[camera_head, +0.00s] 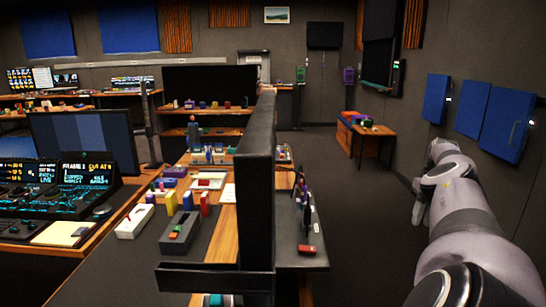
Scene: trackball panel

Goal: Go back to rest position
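My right arm reaches forward from the lower right corner over the open floor, apart from the desks. Its grey and white links bend down near the far end. My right gripper (418,214) hangs there, small and partly hidden behind my own arm, so its fingers cannot be made out. I see nothing held in it. My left gripper and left arm are not in view. A control console (62,196) with lit screens and buttons, and what looks like a round trackball (103,212), lies at the left.
A desk (115,270) with coloured blocks and grey boxes fills the lower middle. A black upright panel (255,190) stands on it. Blue wall panels (506,122) are close beyond my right arm. The dark floor (365,230) between desk and arm is clear.

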